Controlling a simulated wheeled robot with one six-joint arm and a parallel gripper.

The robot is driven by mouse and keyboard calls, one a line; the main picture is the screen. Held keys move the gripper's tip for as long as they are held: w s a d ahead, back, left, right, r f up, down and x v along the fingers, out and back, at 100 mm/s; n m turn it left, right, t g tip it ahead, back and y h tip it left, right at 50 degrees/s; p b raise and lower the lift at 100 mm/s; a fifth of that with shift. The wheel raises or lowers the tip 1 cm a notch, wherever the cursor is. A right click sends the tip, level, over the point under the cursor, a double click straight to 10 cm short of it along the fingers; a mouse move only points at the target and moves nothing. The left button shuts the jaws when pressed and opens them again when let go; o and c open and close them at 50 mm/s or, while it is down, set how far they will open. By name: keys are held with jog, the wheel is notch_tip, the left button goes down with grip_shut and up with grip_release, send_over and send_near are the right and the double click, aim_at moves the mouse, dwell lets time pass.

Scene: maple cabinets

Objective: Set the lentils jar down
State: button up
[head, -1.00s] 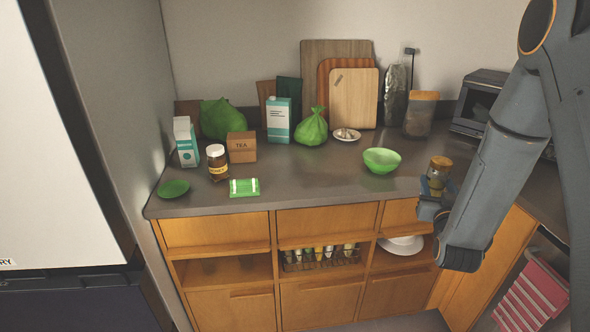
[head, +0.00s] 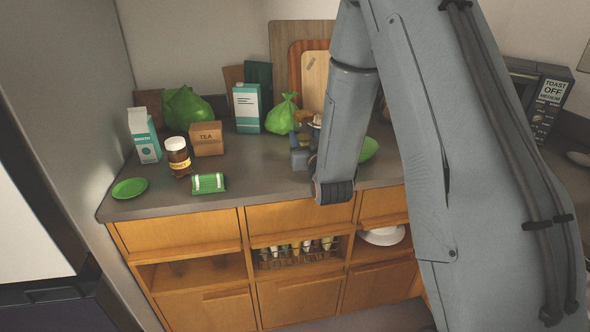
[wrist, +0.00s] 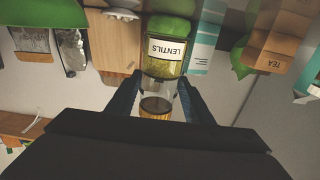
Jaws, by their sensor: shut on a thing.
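The lentils jar (wrist: 165,68) is a clear jar with a white LENTILS label and a wooden lid. It appears inverted in the wrist view, between the two dark fingers. My gripper (wrist: 160,100) is shut on it. In the head view my gripper (head: 300,150) is over the counter (head: 255,183), near its middle. The jar's brownish lid (head: 303,116) shows just above the gripper; most of the jar is hidden there. I cannot tell how far its base is from the counter.
A green bag (head: 283,115) and teal carton (head: 247,108) stand behind the jar. The green bowl (head: 369,149) is partly hidden by my arm. Left are the tea box (head: 206,138), a dark jar (head: 178,158), a green packet (head: 209,183) and a green plate (head: 130,188). Bare counter lies between packet and gripper.

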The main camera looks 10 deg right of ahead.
aim_at(305, 120)
jog(key=r+b, duration=0.1)
jog(key=w+r+b, duration=0.1)
jog(key=b, duration=0.1)
jog(key=r+b, duration=0.2)
jog(key=shift+w+a, duration=0.15)
jog(key=shift+w, duration=0.15)
jog(key=shift+s+r+b, duration=0.1)
jog(key=shift+r+b, duration=0.6)
jog(key=shift+b, duration=0.15)
jog(key=shift+f+p, duration=0.5)
jog(key=shift+f, duration=4.4)
jog(key=shift+f, duration=0.15)
jog(key=o, duration=1.3)
jog(key=shift+c, duration=0.2)
